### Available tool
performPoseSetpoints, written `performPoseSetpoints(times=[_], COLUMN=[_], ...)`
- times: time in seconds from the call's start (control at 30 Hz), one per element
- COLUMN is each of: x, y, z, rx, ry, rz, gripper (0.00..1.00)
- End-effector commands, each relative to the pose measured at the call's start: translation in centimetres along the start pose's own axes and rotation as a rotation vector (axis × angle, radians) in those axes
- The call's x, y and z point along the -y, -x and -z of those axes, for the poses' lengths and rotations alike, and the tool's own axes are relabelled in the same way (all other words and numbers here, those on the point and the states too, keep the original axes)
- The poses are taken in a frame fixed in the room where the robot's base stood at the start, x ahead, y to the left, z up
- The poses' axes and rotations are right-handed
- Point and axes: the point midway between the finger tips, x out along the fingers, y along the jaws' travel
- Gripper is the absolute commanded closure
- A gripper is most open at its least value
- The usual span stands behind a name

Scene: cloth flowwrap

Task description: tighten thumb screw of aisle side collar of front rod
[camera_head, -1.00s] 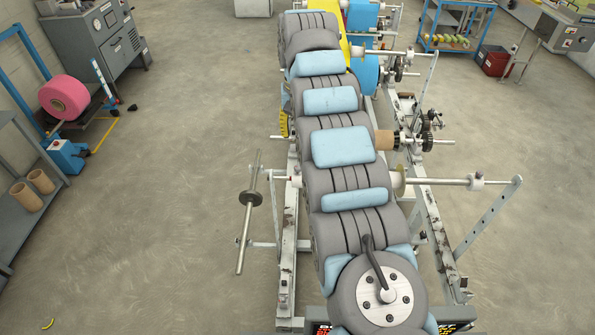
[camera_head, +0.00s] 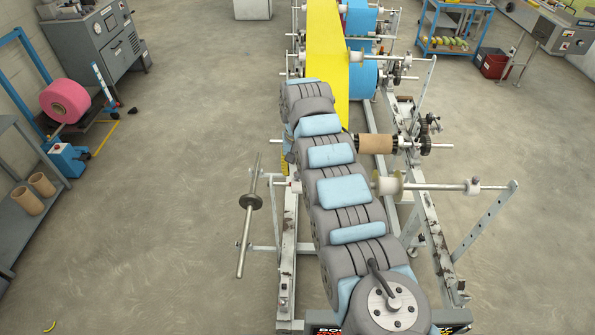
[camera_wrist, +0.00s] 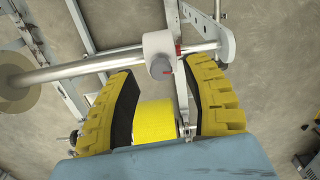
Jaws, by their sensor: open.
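In the wrist view a white collar (camera_wrist: 157,43) sits on a steel rod (camera_wrist: 75,70), with a grey thumb screw (camera_wrist: 161,66) facing me and red marks beside it. My gripper (camera_wrist: 160,68) has two yellow fingers with black pads, spread wide and empty. The thumb screw lies between the fingertips in the picture; I see no contact and cannot tell the depth gap. In the head view, a near rod carries a white collar (camera_head: 473,185) and a far rod carries another (camera_head: 411,58).
A pale disc (camera_wrist: 17,82) sits on the rod at left in the wrist view, and a slotted bar (camera_wrist: 227,40) stands at its right end. In the head view a yellow web (camera_head: 326,45) and a cardboard core (camera_head: 376,144) lie beyond the arm. Open floor lies left.

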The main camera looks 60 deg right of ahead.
Motion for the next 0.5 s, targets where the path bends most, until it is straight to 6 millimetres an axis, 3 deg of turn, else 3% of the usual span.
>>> performPoseSetpoints(times=[0.23, 0.5], x=[0.0, 0.0], y=[-1.7, -2.1], z=[0.0, 0.1], rx=[-0.001, -0.003], ry=[0.001, 0.001], rz=[-0.001, 0.0], gripper=[0.51, 0.51])
